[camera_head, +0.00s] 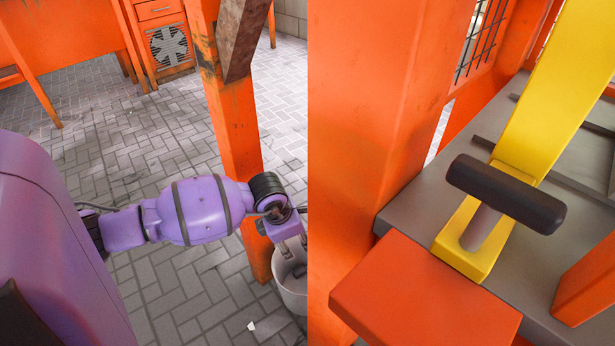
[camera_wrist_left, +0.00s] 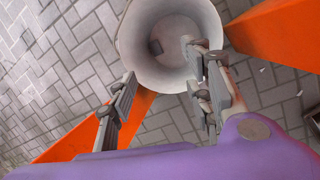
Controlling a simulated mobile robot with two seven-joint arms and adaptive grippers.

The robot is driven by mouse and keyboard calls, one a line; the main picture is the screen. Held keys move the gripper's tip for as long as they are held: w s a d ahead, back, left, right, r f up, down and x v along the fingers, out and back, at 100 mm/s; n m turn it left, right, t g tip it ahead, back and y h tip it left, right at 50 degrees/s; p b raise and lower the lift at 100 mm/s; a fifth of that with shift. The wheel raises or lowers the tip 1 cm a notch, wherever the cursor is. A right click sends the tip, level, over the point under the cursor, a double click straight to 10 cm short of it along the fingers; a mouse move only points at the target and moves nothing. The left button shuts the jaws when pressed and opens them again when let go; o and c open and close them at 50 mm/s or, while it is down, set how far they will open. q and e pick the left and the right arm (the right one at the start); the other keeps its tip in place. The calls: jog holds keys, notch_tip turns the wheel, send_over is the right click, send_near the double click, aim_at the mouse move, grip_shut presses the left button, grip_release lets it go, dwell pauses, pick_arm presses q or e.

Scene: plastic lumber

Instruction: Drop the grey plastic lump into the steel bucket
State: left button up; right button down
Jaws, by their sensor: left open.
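The steel bucket (camera_wrist_left: 140,25) stands on the paved floor, and I look down into it in the left wrist view. A small dark grey lump (camera_wrist_left: 155,47) lies inside, on the bucket's bottom. My left gripper (camera_wrist_left: 160,62) is open and empty above the bucket, its two fingers spread apart, with one finger over the bucket's mouth. In the head view the bucket (camera_head: 291,296) shows only partly, at the foot of an orange post, and my left gripper (camera_head: 289,245) points down above it. My right gripper is not in view.
An orange post (camera_head: 235,150) stands close beside the bucket. A large orange machine with a yellow bar (camera_head: 560,85) and black-handled lever (camera_head: 505,193) fills the right side. A small white scrap (camera_head: 252,326) lies on open floor. An orange bench (camera_head: 65,40) stands behind.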

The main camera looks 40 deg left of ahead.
pick_arm(q)
jog(key=shift+v, duration=2.35)
